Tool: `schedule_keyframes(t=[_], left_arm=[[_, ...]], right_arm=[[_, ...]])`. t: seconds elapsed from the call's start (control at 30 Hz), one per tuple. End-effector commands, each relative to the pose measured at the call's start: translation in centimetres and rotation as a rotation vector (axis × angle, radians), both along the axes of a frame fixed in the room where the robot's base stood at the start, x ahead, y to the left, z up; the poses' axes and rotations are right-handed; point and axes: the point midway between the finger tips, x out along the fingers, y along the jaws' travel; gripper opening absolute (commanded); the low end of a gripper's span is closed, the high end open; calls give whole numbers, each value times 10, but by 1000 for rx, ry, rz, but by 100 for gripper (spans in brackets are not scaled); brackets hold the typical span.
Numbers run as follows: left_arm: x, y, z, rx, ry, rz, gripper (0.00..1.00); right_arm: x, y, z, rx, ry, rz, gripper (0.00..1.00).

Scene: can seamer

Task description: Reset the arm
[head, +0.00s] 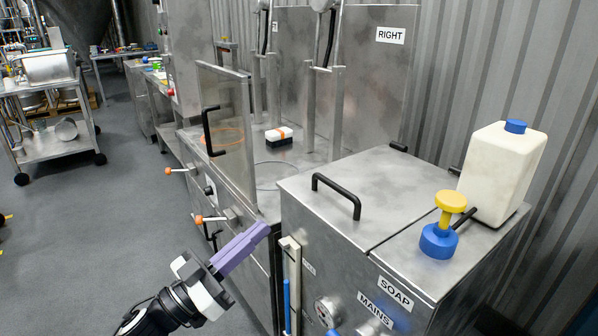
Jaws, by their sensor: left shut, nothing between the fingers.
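My left gripper (264,231) comes in from the bottom left with its purple fingers shut and nothing between them. Its fingertips point up and right, in front of the steel machine's near left corner. I cannot tell whether they touch it. My right gripper is not in view.
The steel cabinet (330,232) has a black handle (336,196) on its lid. Orange-tipped levers (198,220) stick out at left. A cart (58,145) stands far left; grey floor lies clear between.

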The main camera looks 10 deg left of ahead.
Motion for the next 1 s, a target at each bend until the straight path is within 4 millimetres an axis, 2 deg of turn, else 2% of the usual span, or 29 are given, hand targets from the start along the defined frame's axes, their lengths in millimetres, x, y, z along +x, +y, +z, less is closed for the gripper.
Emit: schedule_keyframes(t=[0.03, 0.17, 0.27, 0.3, 0.4, 0.5, 0.6, 0.7, 1.0], left_arm=[[-7, 1, -11, -6, 59, 62, 0], [-35, 12, -72, 54, 275, 272, 0], [-81, 19, -130, 158, 497, 392, 0], [-103, 20, -151, 204, 580, 417, 0], [-158, 19, -191, 313, 765, 438, 0], [-205, 15, -216, 398, 899, 424, 0], [-237, 11, -230, 451, 983, 400, 0], [-253, 9, -236, 480, 1021, 385, 0], [-256, 9, -239, 487, 1029, 381, 0]], right_arm=[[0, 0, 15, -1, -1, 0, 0], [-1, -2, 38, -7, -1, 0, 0], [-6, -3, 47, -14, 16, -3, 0], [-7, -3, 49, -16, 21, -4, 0], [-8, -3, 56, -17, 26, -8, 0], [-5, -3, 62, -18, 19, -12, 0], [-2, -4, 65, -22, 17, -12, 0], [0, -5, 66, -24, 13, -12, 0], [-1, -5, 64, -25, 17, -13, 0]])
